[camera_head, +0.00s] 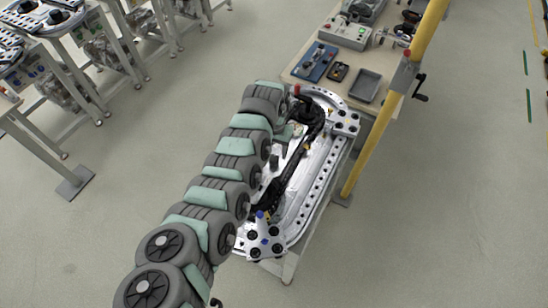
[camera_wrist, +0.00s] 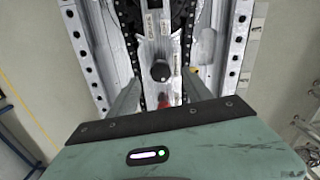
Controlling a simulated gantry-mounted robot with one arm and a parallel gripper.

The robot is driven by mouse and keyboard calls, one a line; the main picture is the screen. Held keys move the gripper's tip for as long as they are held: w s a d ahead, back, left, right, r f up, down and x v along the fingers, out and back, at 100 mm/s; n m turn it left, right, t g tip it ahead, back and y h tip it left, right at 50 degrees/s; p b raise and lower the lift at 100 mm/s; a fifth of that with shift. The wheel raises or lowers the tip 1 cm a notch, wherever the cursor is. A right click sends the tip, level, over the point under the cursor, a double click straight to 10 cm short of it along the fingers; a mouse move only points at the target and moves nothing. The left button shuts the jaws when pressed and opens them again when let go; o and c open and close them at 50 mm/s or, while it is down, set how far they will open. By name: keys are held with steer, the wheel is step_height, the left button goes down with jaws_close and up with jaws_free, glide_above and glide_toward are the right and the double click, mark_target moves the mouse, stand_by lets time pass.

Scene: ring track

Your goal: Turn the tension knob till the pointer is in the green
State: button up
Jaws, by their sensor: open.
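A round black knob (camera_wrist: 160,70) stands on the silver metal track plate in the wrist view. I take it for the tension knob. My gripper (camera_wrist: 161,80) has its two pale fingers spread, one on each side of the knob in the picture, with gaps between. I cannot tell how far the fingertips are above it. In the head view my own arm covers much of the track's left side, and my gripper cannot be made out clearly there. A pointer and a green zone cannot be made out in either view.
The ring track (camera_head: 318,190) has a dark chain along it. A small red part (camera_wrist: 163,105) and a yellow part (camera_wrist: 195,71) are close to the fingers. A yellow post (camera_head: 385,115) stands to the right. A bench holds a blue tray (camera_head: 315,62) and a grey tray (camera_head: 365,85).

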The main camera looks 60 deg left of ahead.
mark_target(274, 158)
step_height(274, 158, down, 6)
steer(key=shift+a+b, duration=0.1)
steer(key=shift+b, duration=0.45)
steer(key=shift+c, duration=0.5)
jaws_close()
